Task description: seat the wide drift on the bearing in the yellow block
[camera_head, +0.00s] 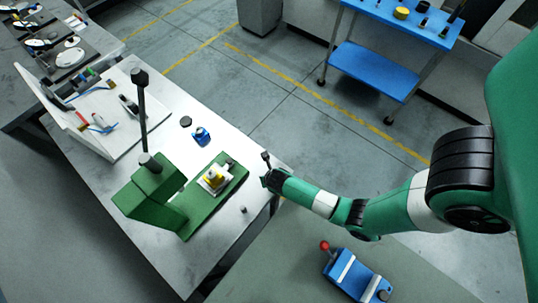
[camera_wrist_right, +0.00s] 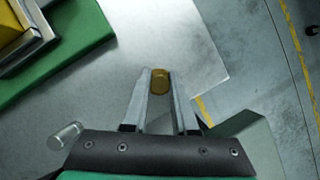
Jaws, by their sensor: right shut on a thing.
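The yellow block (camera_head: 214,179) sits in a pale metal holder on the green base of a press. Its corner shows at the top left of the right wrist view (camera_wrist_right: 14,28). I cannot make out the bearing in it. My right gripper (camera_wrist_right: 160,90) is shut on a brass-coloured, round-ended piece (camera_wrist_right: 160,80), seen end-on between the fingertips. In the head view my right gripper (camera_head: 268,171) is right of the green base, apart from the block, with a small dark-topped piece (camera_head: 266,157) standing up at it. Whether this is the wide drift I cannot tell. My left gripper is out of view.
The green press (camera_head: 156,190) with its tall black lever (camera_head: 141,105) stands left of the block. A small silver cylinder (camera_head: 243,209) lies on the table near the gripper (camera_wrist_right: 65,136). A blue item (camera_head: 201,136) and dark disc (camera_head: 186,121) lie behind.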

